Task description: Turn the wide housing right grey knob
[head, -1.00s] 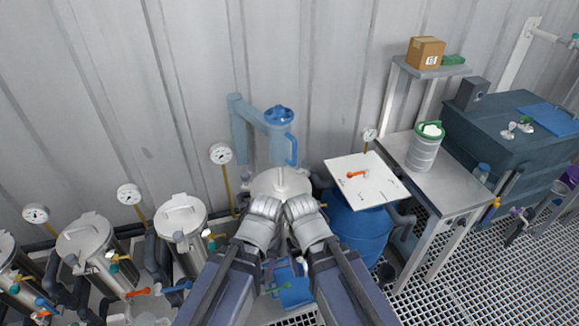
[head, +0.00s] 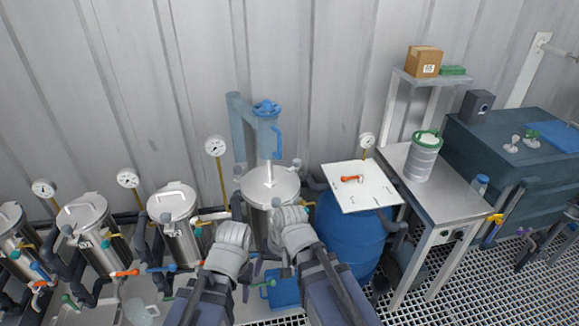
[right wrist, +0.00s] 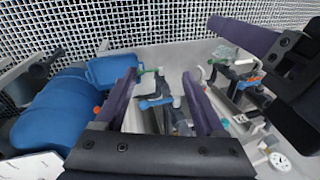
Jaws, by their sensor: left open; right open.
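The wide housing (head: 270,187) is the broad steel vessel with a domed lid at the centre of the head view. My right gripper (right wrist: 165,105) is open, with its two purple fingers apart. Between and beyond them in the right wrist view are a blue handle (right wrist: 155,103), a green handle (right wrist: 147,71) and dark piping. I cannot make out with certainty which small part is the right grey knob. In the head view my right wrist covers the vessel's lower front. My left gripper (head: 250,285) is lower and to the left, open; its fingers are partly hidden.
A blue barrel (head: 345,240) under a white board (head: 375,196) stands close on the right. Narrower steel vessels (head: 175,215) with pipes and coloured handles stand on the left. A blue container (head: 285,292) sits below the wide housing. A metal table (head: 450,200) stands further right.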

